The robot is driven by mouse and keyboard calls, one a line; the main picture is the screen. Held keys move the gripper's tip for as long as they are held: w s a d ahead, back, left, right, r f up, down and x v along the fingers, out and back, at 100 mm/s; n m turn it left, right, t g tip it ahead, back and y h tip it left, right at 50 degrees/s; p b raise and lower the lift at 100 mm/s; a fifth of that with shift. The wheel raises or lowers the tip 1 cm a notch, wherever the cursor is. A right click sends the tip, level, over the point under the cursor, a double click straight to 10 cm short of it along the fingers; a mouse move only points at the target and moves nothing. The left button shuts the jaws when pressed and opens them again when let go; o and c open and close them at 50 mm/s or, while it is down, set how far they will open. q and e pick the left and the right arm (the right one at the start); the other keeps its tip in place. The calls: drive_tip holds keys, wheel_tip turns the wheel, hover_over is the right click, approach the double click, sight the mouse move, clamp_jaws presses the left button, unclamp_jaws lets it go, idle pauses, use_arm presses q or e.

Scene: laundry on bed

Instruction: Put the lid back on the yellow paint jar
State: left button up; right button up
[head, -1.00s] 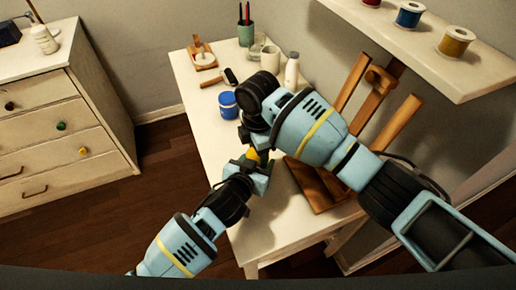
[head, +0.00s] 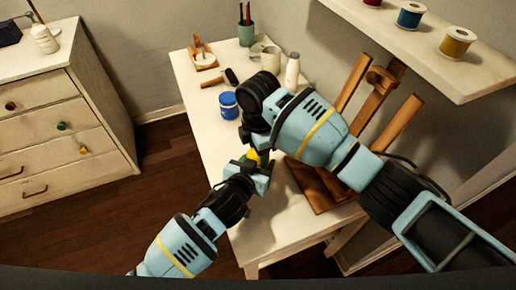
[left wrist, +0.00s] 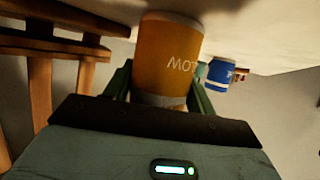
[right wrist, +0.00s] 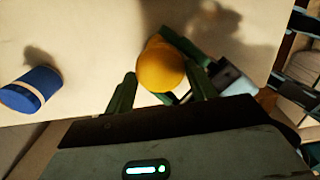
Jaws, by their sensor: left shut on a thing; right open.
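The yellow paint jar (left wrist: 168,55) is between my left gripper's fingers (left wrist: 165,95) in the left wrist view, its lettering upside down. My left gripper (head: 256,168) is shut on it above the table. In the right wrist view a round yellow surface (right wrist: 161,70) lies between the parted fingers of my right gripper (right wrist: 160,88), which is open around it. I cannot tell whether this is the lid or the jar's top, nor whether the lid is seated. In the head view only a small yellow patch (head: 253,156) shows; the arms hide the rest.
A blue jar (head: 228,105) stands on the white table (head: 205,122) beyond the grippers. A brush or roller, a white bottle (head: 292,70) and a pen cup (head: 246,34) are further back. A wooden easel (head: 378,82) stands close on the right. The table's front corner is clear.

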drive_tip(key=shift+s+d+r, duration=0.1)
drive_tip(key=shift+r, duration=0.7)
drive_tip(key=shift+s+d+r, duration=0.1)
drive_tip(key=shift+r, duration=0.7)
drive_tip(key=shift+a, duration=0.1)
drive_tip(key=shift+c, duration=0.2)
drive_tip(key=c, duration=1)
drive_tip(key=shift+r, duration=0.1)
drive_tip(key=shift+r, duration=2)
